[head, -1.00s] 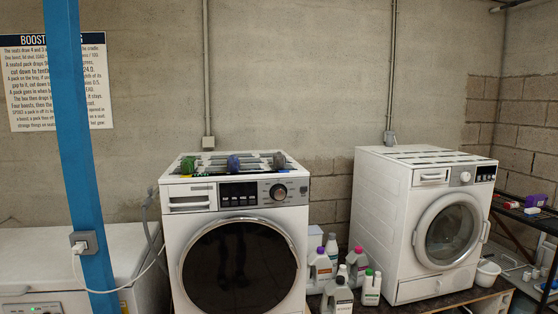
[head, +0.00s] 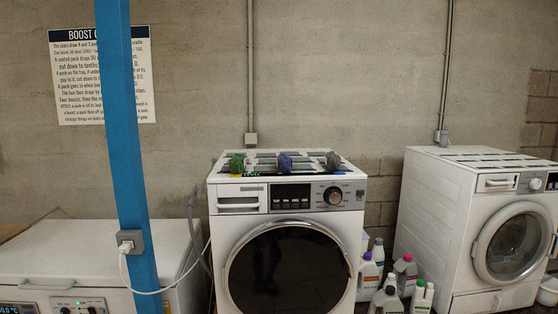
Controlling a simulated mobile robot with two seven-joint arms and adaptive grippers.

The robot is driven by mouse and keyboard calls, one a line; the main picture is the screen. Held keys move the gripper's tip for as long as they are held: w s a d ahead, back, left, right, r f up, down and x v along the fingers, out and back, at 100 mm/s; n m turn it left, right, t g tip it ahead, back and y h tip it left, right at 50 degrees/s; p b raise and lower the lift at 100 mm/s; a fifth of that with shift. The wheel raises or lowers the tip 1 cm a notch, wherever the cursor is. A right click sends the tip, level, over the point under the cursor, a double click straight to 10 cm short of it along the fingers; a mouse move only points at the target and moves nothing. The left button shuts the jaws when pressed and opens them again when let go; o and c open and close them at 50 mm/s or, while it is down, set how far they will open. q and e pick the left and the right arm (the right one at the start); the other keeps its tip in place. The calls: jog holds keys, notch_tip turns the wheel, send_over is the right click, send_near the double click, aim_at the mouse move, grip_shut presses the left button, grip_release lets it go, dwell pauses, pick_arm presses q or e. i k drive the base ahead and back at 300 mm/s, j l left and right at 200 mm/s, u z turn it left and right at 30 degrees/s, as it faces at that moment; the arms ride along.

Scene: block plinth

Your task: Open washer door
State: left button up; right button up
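A white washer (head: 224,228) with a large dark round door (head: 287,272) stands in the middle of the head view. Its door looks shut, and the bottom of the door is cut off by the frame. A second white washer (head: 427,212) stands at the right, with a round glass door (head: 512,243) in a silver ring that also looks shut. Neither of my grippers is in the head view.
A blue post (head: 123,140) with a grey socket (head: 130,241) and white cable stands left of the middle washer. A white chest unit (head: 75,255) is behind it. Several bottles (head: 392,278) stand between the washers. Small objects (head: 285,162) sit on the middle washer.

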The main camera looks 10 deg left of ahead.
aim_at(284, 265)
jog(key=i+j+z, duration=0.2)
jog(key=j, duration=0.4)
jog(key=i+j+z, duration=0.2)
jog(key=j, duration=0.45)
jog(key=i+j+z, duration=0.2)
jog(key=j, duration=0.5)
jog(key=i+j+z, duration=0.15)
jog(key=j, duration=0.55)
jog(key=j+z, duration=0.2)
jog(key=j, duration=0.5)
jog(key=l+z, duration=0.4)
jog(key=i+l+z, duration=0.2)
jog(key=l+z, duration=0.25)
